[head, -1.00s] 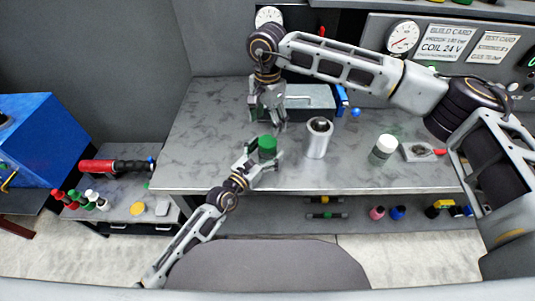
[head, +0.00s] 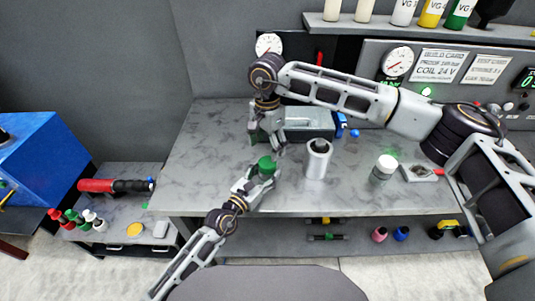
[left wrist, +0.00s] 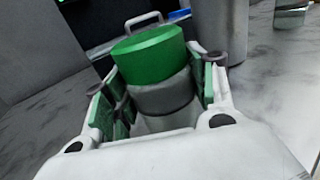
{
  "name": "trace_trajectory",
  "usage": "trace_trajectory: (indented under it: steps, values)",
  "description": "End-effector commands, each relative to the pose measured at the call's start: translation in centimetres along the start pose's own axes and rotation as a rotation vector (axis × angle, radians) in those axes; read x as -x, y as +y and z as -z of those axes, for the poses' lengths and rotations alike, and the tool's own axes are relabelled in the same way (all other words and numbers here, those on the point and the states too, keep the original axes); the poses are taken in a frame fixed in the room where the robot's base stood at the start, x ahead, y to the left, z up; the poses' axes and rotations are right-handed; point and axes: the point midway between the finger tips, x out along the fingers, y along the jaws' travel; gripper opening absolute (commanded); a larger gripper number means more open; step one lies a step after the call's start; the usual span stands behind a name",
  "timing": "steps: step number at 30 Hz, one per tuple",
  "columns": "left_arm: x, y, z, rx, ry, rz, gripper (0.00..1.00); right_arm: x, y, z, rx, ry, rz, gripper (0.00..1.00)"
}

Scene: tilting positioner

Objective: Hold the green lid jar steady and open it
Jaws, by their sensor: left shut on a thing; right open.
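The green lid (head: 267,163) sits on its jar near the front left of the bench. In the left wrist view the lid (left wrist: 148,54) is on top of the grey jar body (left wrist: 163,97), between the finger pads. My left gripper (head: 257,178) is shut on the jar body below the lid, coming from the front. My right gripper (head: 268,143) is open and points down just above and behind the lid, apart from it as far as I can tell. The lower part of the jar is hidden by my left fingers.
A metal cylinder (head: 318,158) stands close to the right of the jar. A white-lidded jar (head: 384,167) and a small tray (head: 421,173) stand farther right. A grey box (head: 305,124) lies behind. The bench front right is clear.

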Motion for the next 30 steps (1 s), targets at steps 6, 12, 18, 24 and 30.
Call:
trace_trajectory:
  steps: [6, 12, 18, 24, 30]
  values:
    - [0.01, 0.01, 0.02, 0.0, 0.0, 0.0, 0.0, 0.03, -0.28, -0.41, -0.077, -0.017, 0.01, 0.71]
    - [0.01, 0.01, 0.03, 0.0, 0.0, 0.0, 0.0, 0.13, -0.32, -0.38, -0.236, -0.016, 0.011, 0.71]
    - [0.01, 0.01, 0.03, 0.0, 0.001, 0.0, 0.0, 0.22, -0.35, -0.33, -0.401, -0.016, 0.011, 0.71]
    - [0.01, 0.01, 0.03, 0.0, 0.001, 0.0, 0.0, 0.33, -0.37, -0.28, -0.566, -0.015, 0.011, 0.71]
    - [0.01, 0.01, 0.04, 0.0, 0.001, 0.0, 0.0, 0.43, -0.39, -0.22, -0.73, -0.014, 0.012, 0.71]
